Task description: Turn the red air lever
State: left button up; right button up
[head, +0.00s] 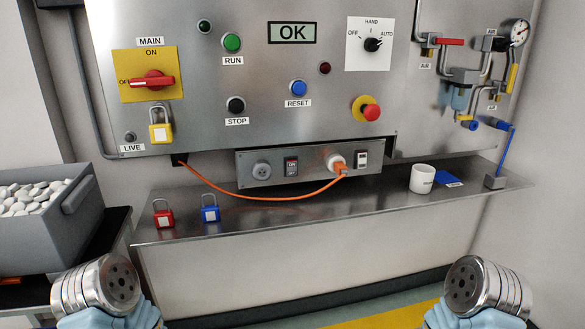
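The red air lever (450,41) is a short red handle on the pipework at the upper right of the steel panel. It lies about level, with an "AIR" label (426,66) just below its left end. Nothing touches it. Round metal parts of my two arms show at the bottom left and bottom right, well below and apart from the lever. No gripper fingers show in the head view, so I cannot see whether either gripper is open or shut.
A pressure gauge (519,32), a filter bowl (461,92) and a blue hose (507,147) surround the lever. Below, a steel shelf (330,212) carries a white mug (422,178), a red padlock (164,217) and a blue padlock (210,213). A grey bin (40,240) stands left.

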aim_at(436, 41)
jog(key=i+l+z, duration=0.3)
jog(key=l, duration=0.2)
jog(key=i+l+z, duration=0.25)
jog(key=l, duration=0.2)
